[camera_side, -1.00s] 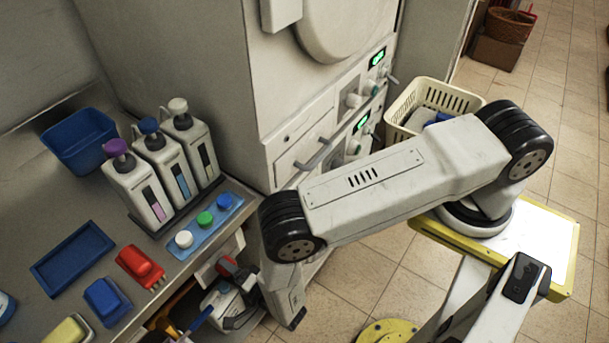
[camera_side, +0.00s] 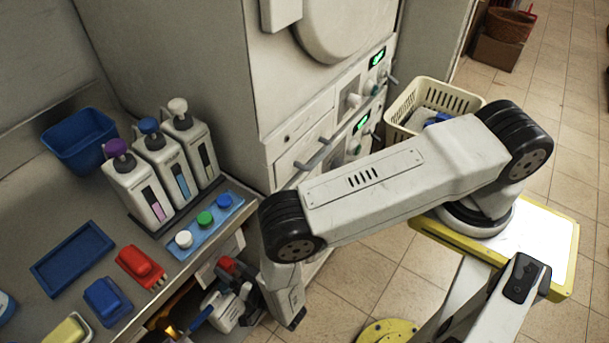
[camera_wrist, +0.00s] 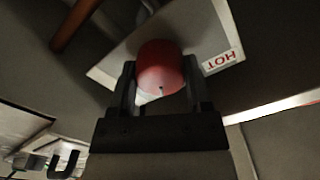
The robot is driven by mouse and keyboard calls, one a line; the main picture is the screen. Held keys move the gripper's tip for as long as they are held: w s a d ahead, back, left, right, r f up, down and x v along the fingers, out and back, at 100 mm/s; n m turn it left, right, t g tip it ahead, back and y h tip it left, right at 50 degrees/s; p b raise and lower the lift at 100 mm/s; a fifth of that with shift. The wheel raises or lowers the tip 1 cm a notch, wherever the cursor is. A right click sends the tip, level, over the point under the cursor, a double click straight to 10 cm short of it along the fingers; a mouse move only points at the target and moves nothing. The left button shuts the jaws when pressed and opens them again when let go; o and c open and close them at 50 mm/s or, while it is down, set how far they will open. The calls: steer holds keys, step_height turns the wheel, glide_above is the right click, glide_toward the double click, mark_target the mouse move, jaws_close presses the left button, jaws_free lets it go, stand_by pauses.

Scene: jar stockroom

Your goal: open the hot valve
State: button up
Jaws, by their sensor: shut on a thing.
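The hot valve's red knob (camera_wrist: 160,68) sits on a pale plate (camera_wrist: 118,66) with a red "HOT" label (camera_wrist: 222,61), which reads upside down in the wrist view. A short white mark shows on the knob's rim at the lower edge. My gripper (camera_wrist: 159,80) has one dark finger on each side of the knob and is shut on it. In the side view the red knob (camera_side: 228,264) shows under the counter edge, with my gripper (camera_side: 236,282) at it. Part of the knob and fingers is hidden there.
A brown pipe (camera_wrist: 76,24) runs near the plate. Above the valve is the counter, with a blue strip of coloured caps (camera_side: 222,213), several pump bottles (camera_side: 140,188) and brushes (camera_side: 138,265). A white machine (camera_side: 225,70) stands behind.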

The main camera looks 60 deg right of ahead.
steer(key=n, duration=0.6)
stand_by(0.5)
steer(key=o, duration=1.3)
steer(key=shift+s, duration=0.1)
steer(key=shift+s, duration=3.85)
